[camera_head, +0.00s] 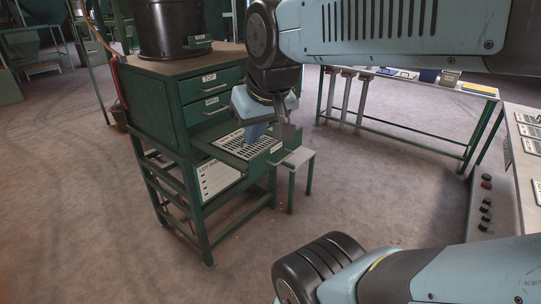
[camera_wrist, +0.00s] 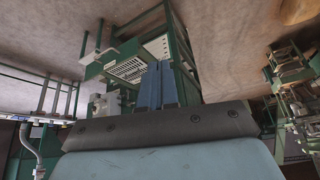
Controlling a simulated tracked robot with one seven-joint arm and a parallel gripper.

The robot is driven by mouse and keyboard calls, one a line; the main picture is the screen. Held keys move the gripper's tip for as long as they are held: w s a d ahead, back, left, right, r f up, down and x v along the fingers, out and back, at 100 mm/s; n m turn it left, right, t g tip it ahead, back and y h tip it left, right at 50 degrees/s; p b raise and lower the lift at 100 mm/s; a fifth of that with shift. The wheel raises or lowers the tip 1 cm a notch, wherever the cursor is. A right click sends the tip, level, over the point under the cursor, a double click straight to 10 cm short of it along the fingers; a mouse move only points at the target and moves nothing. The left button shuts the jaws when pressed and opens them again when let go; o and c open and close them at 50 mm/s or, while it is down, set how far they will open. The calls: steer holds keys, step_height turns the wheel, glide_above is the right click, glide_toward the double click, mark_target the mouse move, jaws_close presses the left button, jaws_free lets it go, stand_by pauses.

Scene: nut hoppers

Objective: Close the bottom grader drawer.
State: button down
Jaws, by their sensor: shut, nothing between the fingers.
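The green grader cabinet (camera_head: 150,103) stands left of centre in the head view, with its top drawer (camera_head: 212,83) and middle drawer (camera_head: 210,107) shut. The bottom drawer (camera_head: 233,153) is pulled out toward the right and shows a pale slotted grate inside. Its front (camera_head: 262,151) carries a small label. My gripper (camera_head: 256,137) hangs fingers down over the drawer near its front; whether it touches is unclear. Its blue fingers are shut with nothing between them. In the wrist view, the fingers (camera_wrist: 156,84) partly cover the drawer, and the slotted grate (camera_wrist: 127,69) shows beside them.
A black drum (camera_head: 172,28) sits on the cabinet. A white board (camera_head: 216,177) leans below the drawer. A long bench (camera_head: 405,85) runs behind; a control panel (camera_head: 487,205) is at right. Floor in front is clear.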

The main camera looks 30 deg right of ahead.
steer(key=w+d+f+m+g, duration=0.2)
steer(key=w+d+f+m, duration=0.3)
steer(key=w+d+m, duration=0.7)
steer(key=w+d+f+m+y, duration=0.1)
steer(key=d+f+m, duration=0.45)
steer(key=m, duration=0.45)
steer(key=w+d+f+m, duration=0.2)
steer(key=d+f+m, duration=0.35)
steer(key=m, duration=0.35)
steer(key=w+a+f, duration=0.1)
steer(key=w+f, duration=0.5)
steer(key=f, duration=0.4)
steer(key=shift+w+a+m, duration=0.15)
steer(key=shift+m, duration=0.25)
